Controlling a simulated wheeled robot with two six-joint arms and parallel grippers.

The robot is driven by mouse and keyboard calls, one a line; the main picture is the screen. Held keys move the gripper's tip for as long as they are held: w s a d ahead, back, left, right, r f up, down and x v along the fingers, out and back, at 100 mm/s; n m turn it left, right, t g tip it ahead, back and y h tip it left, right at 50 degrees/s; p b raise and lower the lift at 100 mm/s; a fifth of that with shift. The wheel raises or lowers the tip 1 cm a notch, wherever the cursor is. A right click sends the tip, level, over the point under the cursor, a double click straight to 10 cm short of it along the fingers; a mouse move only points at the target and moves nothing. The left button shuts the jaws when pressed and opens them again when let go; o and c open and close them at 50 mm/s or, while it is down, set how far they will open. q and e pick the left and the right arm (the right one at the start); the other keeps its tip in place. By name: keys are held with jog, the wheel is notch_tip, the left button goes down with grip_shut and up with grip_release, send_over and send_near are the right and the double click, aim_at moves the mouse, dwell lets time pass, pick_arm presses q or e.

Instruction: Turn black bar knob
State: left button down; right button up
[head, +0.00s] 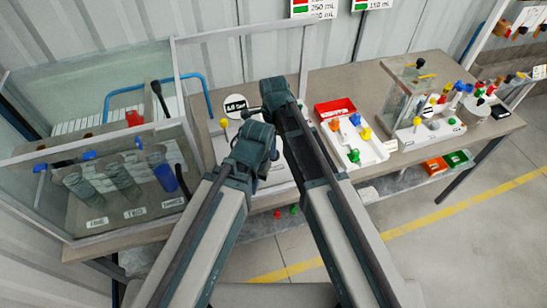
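I cannot single out the black bar knob with certainty. A small black knob (420,62) sits on top of the clear box at the right, close to a yellow bar handle (427,76). My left gripper (250,145) and my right gripper (278,98) are side by side over the middle of the bench, above a pale panel (223,150) with a round label. The grippers and arms hide much of this panel. Their fingertips are not clear, so I cannot see whether they are open or shut, or whether they touch anything.
A glass tank (60,215) with labelled cylinders and blue handles (88,155) fills the left. A red tray (335,107) and a white tray (372,153) with coloured knobs are right of the grippers. A clear box (400,100) stands further right. The floor in front is clear.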

jog(key=shift+f+b, duration=1.5)
jog(key=shift+f, duration=0.5)
grip_shut()
